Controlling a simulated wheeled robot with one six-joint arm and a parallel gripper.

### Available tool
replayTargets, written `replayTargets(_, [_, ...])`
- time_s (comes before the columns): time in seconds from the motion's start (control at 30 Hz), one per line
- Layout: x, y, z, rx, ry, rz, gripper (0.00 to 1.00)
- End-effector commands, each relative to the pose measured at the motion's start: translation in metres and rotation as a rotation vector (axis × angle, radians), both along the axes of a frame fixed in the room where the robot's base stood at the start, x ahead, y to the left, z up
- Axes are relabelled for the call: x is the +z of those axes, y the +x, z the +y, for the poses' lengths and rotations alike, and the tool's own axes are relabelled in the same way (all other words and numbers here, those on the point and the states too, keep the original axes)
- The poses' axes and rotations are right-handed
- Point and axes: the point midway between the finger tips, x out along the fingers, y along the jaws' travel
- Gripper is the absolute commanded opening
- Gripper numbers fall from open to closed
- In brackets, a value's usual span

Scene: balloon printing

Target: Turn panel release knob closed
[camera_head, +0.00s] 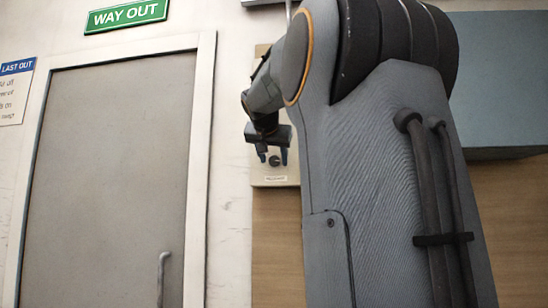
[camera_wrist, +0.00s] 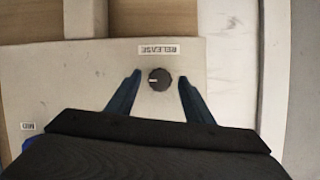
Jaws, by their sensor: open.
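The release knob (camera_wrist: 159,79) is a small round black knob with a pale pointer mark. It sits on a light panel (camera_wrist: 70,80) beside a label (camera_wrist: 171,50) reading RELEASE, which appears upside down in the wrist view. My gripper (camera_wrist: 155,85) is open, with one blue finger on each side of the knob and visible gaps between. I cannot tell how deep the fingertips reach. In the head view my gripper (camera_head: 273,160) is in front of the panel (camera_head: 262,180), and the knob (camera_head: 274,160) shows between the fingers.
A grey door (camera_head: 110,170) with a handle (camera_head: 163,275) stands to the left under a green WAY OUT sign (camera_head: 126,15). A grey box (camera_head: 505,80) is on the wall at the right. Another label (camera_wrist: 28,127) is at the panel's left in the wrist view.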

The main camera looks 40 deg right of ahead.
Motion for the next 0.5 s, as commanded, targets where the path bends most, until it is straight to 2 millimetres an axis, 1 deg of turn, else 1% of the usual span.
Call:
replayTargets(0.1, [-0.0022, 0.0038, -0.005, 0.0, 0.0, 0.0, 0.47])
replayTargets(0.37, [-0.0036, 0.0051, -0.0058, 0.0, 0.0, 0.0, 0.47])
replayTargets(0.4, [-0.0036, 0.0051, -0.0058, 0.0, 0.0, 0.0, 0.44])
replayTargets(0.47, [-0.0036, 0.0051, -0.0058, 0.0, 0.0, 0.0, 0.34])
replayTargets(0.5, [-0.0036, 0.0051, -0.0056, 0.0, 0.0, 0.0, 0.27])
